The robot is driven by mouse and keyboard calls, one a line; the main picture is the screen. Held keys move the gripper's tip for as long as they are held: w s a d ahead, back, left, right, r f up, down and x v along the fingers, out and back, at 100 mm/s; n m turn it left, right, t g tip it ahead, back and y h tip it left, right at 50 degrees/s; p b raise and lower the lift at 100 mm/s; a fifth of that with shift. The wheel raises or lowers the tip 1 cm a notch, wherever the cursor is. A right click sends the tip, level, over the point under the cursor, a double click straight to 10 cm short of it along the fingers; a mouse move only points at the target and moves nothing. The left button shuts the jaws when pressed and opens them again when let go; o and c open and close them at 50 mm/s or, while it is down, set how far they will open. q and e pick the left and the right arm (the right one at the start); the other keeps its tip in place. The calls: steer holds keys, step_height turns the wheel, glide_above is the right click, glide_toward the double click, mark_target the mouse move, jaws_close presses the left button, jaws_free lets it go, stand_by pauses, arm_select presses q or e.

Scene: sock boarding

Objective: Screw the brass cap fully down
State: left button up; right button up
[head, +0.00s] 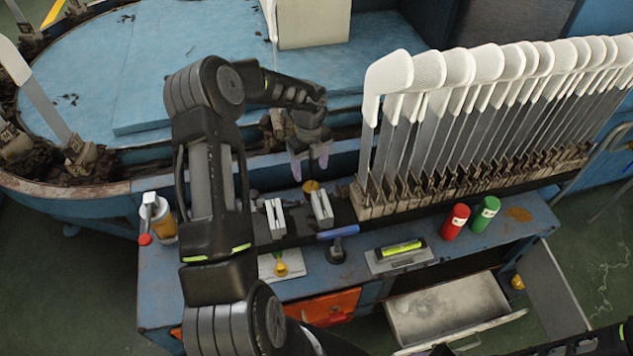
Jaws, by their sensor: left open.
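A small brass-coloured round cap (311,186) sits on top of a pair of pale upright blocks on the bench. My left gripper (310,165) points down just above it, with its two grey fingers apart and empty. The cap's thread and whatever lies beneath it are too small to see. A second small yellow-brass piece (281,269) sits on a pale plate at the bench front; I cannot tell what it is.
A row of white socks on metal boards (480,75) stands close to the right of my left gripper. A blue-handled tool (338,234), a spirit level (401,249), red (455,221) and green (485,217) cylinders and a spray bottle (158,218) stand on the bench. A drawer (445,309) hangs open.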

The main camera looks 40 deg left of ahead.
mark_target(310, 185)
arm_select(q)
steer(key=shift+s+r, duration=0.1)
steer(key=shift+s, duration=0.05)
steer(key=shift+f+b, duration=0.3)
steer(key=shift+f, duration=3.7)
steer(key=c, duration=1.4)
